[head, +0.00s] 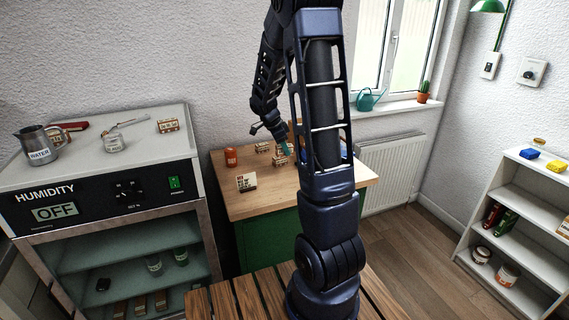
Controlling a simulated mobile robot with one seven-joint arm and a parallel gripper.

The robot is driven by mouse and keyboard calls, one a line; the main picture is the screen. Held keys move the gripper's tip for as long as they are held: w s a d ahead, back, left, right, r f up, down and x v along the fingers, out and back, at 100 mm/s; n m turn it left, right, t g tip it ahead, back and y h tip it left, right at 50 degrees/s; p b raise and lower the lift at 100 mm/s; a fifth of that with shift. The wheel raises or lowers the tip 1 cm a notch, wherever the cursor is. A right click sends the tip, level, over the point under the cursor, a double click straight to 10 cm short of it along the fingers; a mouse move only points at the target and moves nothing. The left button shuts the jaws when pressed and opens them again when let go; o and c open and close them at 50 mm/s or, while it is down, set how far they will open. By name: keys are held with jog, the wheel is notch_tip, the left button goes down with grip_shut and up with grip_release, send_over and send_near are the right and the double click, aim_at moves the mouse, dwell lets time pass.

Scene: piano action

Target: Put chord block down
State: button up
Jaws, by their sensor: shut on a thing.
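Small tan chord blocks with dark markings are in the head view. One chord block (280,160) is at the tip of my gripper (284,149), over the wooden worktop (225,205). My gripper is shut on this block; the fingers are small and partly hidden by my arm. I cannot tell whether the block touches the worktop. A second chord block (263,147) is just behind and left of it. Another similar block (168,126) sits on top of the humidity cabinet (95,165).
A red-orange jar (231,157) and a small printed card (246,183) stand on the worktop's left part. The worktop's front left is clear. My arm hides its right middle. A metal water jug (36,145) stands on the cabinet. A white shelf (515,190) is at right.

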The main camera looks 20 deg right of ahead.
aim_at(289, 145)
notch_tip(289, 145, up, 6)
jog(key=shift+f, duration=0.1)
jog(key=w+a+r+n+t, duration=0.1)
jog(key=w+a+r+n, duration=0.2)
jog(key=a, duration=0.5)
jog(key=w+a+r+n+t+y, duration=0.1)
jog(key=a+r+n, duration=0.2)
jog(key=a+r, duration=0.35)
jog(key=w+a+r+n+t, duration=0.1)
jog(key=w+a+r+n, duration=0.2)
jog(key=a, duration=0.5)
jog(key=s+a+r+n+t+y, duration=0.15)
jog(key=s+a+r+n, duration=0.45)
jog(key=a, duration=0.6)
jog(key=s+a+r+n+y, duration=0.2)
jog(key=s+a+r+n, duration=0.15)
jog(key=a+r, duration=0.65)
jog(key=shift+n, duration=0.35)
jog(key=f, duration=1.3)
jog(key=a+f, duration=0.1)
jog(key=f, duration=0.6)
jog(key=shift+w+f, duration=0.15)
jog(key=shift+w, duration=0.1)
jog(key=shift+f, duration=0.1)
jog(key=o, duration=1)
jog(key=shift+c, duration=0.2)
